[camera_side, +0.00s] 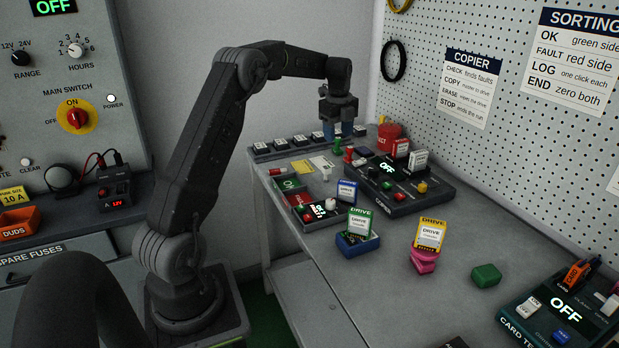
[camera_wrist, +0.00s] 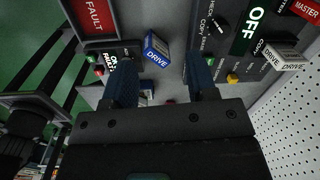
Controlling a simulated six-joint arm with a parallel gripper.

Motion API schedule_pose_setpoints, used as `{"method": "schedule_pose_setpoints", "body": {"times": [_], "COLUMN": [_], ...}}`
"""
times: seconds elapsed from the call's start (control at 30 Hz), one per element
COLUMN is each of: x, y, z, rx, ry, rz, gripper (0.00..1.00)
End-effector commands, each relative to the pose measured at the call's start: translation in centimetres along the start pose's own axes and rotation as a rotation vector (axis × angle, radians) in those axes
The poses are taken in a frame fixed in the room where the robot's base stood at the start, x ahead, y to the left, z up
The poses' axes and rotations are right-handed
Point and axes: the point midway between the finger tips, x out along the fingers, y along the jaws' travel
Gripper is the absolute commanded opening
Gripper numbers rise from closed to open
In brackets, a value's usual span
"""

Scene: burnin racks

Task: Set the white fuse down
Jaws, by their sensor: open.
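A small white upright piece (camera_side: 327,174), which looks like the white fuse, stands on the bench in the side view, left of the black copier. It is too small to be sure of. My gripper (camera_side: 339,131) is above the far end of the bench, its blue fingers pointing down. In the wrist view my gripper (camera_wrist: 162,80) has its fingers wide apart, with nothing clearly held between them. I cannot make out the white fuse in the wrist view. A green piece (camera_side: 337,146) and a red piece (camera_side: 348,155) stand just below the fingers.
The copier (camera_side: 405,195) carries drives and reads OFF. A red container (camera_side: 388,138) is at the back by the pegboard.

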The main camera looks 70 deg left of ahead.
Motion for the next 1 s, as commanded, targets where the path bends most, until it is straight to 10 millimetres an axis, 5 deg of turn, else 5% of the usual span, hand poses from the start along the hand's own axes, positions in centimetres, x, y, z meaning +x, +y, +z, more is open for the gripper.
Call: {"method": "schedule_pose_setpoints", "body": {"times": [0.2,0.43,0.6,0.8,1.0], "x": [-7.8,-11.9,-12.3,-10.4,-8.8], "y": [4.0,12.3,19.8,27.1,30.2], "z": [-11.0,-20.4,-25.4,-28.4,-29.3], "rx": [-0.327,-0.702,-0.975,-1.245,-1.379], "ry": [-0.011,0.062,0.171,0.312,0.388], "rz": [-0.116,-0.233,-0.294,-0.312,-0.302], "gripper": [0.52,0.52,0.52,0.52,0.52]}}
